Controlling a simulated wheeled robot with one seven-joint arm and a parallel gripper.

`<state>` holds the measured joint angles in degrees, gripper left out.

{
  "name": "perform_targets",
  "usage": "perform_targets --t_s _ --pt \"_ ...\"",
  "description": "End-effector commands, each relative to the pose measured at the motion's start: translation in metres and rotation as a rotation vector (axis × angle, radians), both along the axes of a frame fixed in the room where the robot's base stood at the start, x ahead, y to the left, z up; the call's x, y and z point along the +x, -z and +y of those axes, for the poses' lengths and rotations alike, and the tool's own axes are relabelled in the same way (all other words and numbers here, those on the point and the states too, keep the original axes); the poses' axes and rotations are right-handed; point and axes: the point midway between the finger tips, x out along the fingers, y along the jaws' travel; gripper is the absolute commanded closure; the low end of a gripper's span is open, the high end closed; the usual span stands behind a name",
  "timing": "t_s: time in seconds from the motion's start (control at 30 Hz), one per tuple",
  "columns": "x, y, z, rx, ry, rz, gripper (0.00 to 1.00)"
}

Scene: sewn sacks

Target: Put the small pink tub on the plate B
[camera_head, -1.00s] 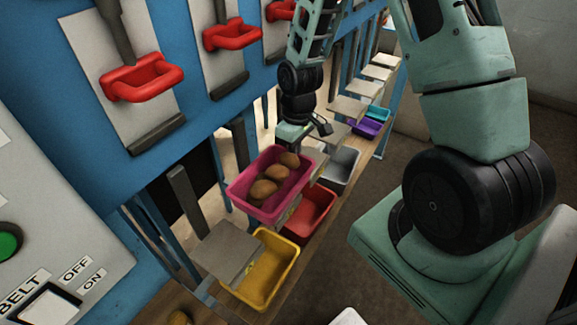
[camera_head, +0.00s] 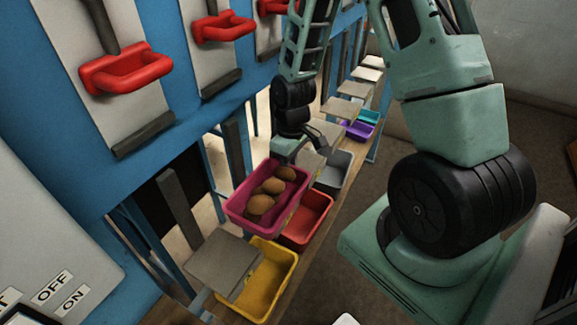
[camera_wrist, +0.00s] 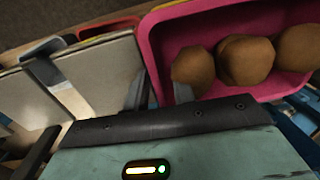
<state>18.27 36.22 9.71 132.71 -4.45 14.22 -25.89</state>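The small pink tub (camera_head: 238,207) holds several round brown lumps like potatoes. My gripper (camera_head: 290,154) is at its far end and appears shut on its rim, holding it raised above the other tubs. In the wrist view the pink tub (camera_wrist: 157,50) fills the upper right, with its wall between my gripper's fingers (camera_wrist: 158,88). Flat grey plates stand in a row along the blue frame. The nearest plate (camera_head: 222,262) is lower left of the pink tub, apart from it. No letters are readable on the plates, so I cannot tell which is B.
A yellow tub (camera_head: 283,262), a red tub (camera_head: 317,225), a grey tub (camera_head: 335,175) and a purple tub (camera_head: 360,130) line a wooden ledge below. Red handles (camera_head: 130,68) hang on the blue frame (camera_head: 60,130) at left. Open floor (camera_head: 400,165) lies to the right.

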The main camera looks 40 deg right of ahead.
Motion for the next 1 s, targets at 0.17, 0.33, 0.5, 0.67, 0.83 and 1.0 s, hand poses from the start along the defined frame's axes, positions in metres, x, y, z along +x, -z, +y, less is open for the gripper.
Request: perform_targets --t_s 0.17,0.33,0.5,0.67,0.83,1.0 --pt "0.0 0.0 0.0 0.0 0.0 0.0 0.75" --pt "0.001 -0.011 -0.001 -0.001 0.0 -0.003 0.75" --pt "0.003 -0.036 -0.004 -0.002 0.001 -0.006 0.75" --pt "0.003 -0.06 -0.006 -0.001 0.001 -0.004 0.75" --pt "0.003 -0.075 -0.006 0.0 0.0 -0.003 0.75" --pt "0.003 -0.078 -0.006 0.001 0.0 0.0 0.75"
